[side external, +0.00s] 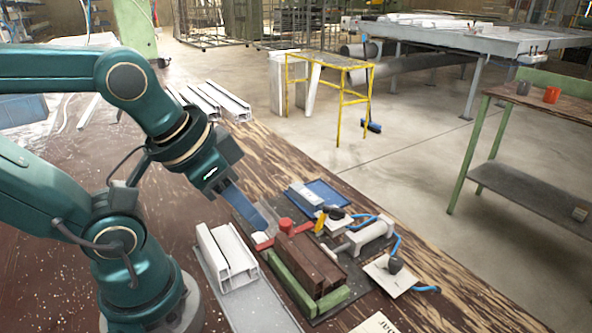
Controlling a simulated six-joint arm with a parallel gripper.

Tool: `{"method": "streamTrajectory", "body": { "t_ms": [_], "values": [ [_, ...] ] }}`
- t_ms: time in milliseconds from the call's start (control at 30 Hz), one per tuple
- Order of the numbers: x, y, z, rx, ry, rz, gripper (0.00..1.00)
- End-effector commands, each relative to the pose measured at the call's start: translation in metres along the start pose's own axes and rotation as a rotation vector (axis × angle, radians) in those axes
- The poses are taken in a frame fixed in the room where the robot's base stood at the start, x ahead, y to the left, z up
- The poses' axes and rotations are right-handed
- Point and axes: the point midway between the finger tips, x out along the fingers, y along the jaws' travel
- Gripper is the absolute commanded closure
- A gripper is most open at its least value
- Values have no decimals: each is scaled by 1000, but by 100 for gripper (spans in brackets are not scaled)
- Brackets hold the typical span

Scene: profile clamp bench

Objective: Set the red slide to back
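The red slide (285,226) is a red round piece with a short red bar, on the dark clamp base behind the brown profile (308,262). The brown profile lies between green rails (288,284). My gripper (262,230) points down and right, with its blue-grey fingers just left of the red slide, close to a small white knob (260,238). I cannot tell whether the fingers touch the knob or the slide. The fingers overlap in this view, so their opening is hidden.
White profiles (224,262) lie left of the clamp. A yellow handle (320,220), a black knob (335,212), a pale cylinder (370,236) and blue hoses crowd its right side. A blue tray (328,192) lies behind.

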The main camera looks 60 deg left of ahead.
Motion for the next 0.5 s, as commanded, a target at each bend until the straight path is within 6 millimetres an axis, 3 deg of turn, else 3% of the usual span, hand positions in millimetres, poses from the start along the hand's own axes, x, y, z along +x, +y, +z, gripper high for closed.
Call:
{"method": "streamTrajectory", "body": {
  "t_ms": [33,100,267,500],
  "values": [
    [0,0,0,-13,-2,0,58],
    [-2,0,-1,-53,-1,0,38],
    [-6,-4,-22,-214,-39,-15,38],
    [13,-22,-54,-475,-179,-77,38]
  ]
}}
